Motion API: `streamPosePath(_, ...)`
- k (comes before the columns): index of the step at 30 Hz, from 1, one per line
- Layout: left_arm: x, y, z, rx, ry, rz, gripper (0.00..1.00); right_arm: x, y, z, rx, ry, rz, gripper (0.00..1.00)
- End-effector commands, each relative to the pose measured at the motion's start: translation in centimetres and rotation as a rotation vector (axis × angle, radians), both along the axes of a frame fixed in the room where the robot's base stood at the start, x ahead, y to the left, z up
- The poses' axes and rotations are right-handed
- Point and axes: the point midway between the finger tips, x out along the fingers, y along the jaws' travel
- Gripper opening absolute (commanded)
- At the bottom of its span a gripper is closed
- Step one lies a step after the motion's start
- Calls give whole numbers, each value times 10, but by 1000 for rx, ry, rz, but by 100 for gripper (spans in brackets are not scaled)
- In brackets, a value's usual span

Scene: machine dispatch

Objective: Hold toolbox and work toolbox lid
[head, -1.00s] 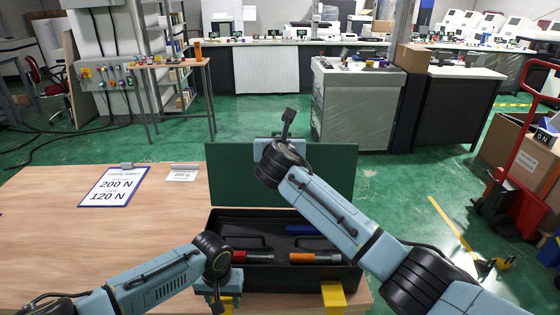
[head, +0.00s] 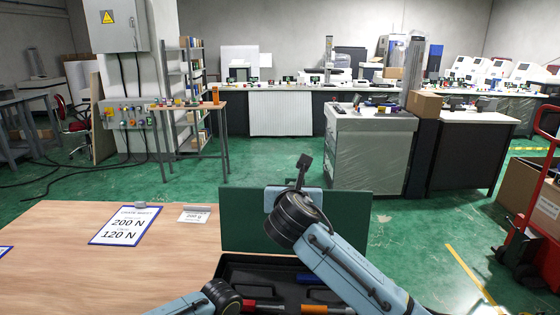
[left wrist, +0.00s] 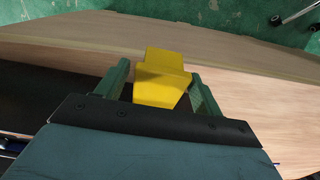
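The toolbox (head: 232,272) is a dark case on the front of the wooden table, partly cut off by the lower edge of the head view. Its green lid (head: 345,222) stands upright and open. A red-handled tool (head: 262,307) and an orange-handled tool (head: 325,309) lie inside. My right gripper (head: 283,197) is at the lid's upper middle; its fingers are mostly hidden by the wrist. In the left wrist view, my left gripper (left wrist: 161,80) has its green fingers close against both sides of a yellow latch (left wrist: 160,78) on the toolbox front.
Green floor (head: 120,185) lies behind. A red cart (head: 535,235) with boxes stands at right.

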Motion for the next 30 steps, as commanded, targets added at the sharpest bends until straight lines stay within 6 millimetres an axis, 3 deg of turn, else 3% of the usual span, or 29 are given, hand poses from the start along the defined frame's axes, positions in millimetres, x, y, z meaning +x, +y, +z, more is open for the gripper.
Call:
streamPosePath(10,0,0,1,0,0,0,76,0,0,0,0,0,0,0)
streamPosePath(14,1,0,10,-1,-1,-1,76,0,0,0,0,0,0,0)
streamPosePath(24,1,0,78,-2,-4,-1,76,0,0,0,0,0,0,0)
streamPosePath(30,0,0,109,-1,-1,-1,76,0,0,0,0,0,0,0)
